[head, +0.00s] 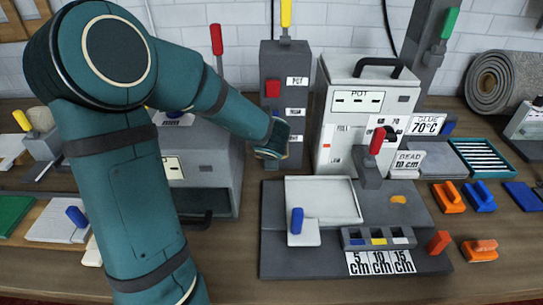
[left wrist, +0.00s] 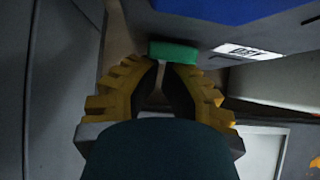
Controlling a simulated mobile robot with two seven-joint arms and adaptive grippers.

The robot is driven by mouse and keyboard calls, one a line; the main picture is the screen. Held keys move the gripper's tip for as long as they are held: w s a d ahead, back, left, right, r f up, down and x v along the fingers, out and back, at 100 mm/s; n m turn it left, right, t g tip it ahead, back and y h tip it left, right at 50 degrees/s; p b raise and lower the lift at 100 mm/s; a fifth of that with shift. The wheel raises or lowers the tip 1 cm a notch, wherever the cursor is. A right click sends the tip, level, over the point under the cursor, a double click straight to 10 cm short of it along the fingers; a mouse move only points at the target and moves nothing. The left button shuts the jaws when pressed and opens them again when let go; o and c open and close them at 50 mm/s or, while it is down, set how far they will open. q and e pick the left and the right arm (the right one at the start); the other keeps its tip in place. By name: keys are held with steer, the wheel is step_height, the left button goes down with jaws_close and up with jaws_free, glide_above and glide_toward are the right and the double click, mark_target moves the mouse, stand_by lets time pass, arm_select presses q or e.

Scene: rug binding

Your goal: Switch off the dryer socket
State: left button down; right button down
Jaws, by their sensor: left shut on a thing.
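A tall grey post (head: 284,60) stands at the back centre with a red switch (head: 272,88) beside a label reading POT, and two smaller labels lower down. My left arm reaches across to its lower part, and its end hides whatever is beside the lower labels. In the left wrist view, my left gripper (left wrist: 164,66) has its yellow fingers closed in at the tips on a small green block-shaped switch (left wrist: 174,52). The label next to it (left wrist: 250,52) seems to read DRY. Whether the switch is on or off is unclear.
A white machine with a black handle (head: 370,65) stands close right of the post. A grey box (head: 200,170) is behind my arm. A grey station with a white tray (head: 325,200) is in front. Orange and blue blocks (head: 480,195) lie at right.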

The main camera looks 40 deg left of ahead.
arm_select(q)
steer(key=shift+r, duration=0.25)
arm_select(e)
steer(key=shift+r, duration=0.15)
arm_select(q)
steer(key=shift+r+p, duration=0.7)
arm_select(e)
steer(key=shift+r, duration=0.6)
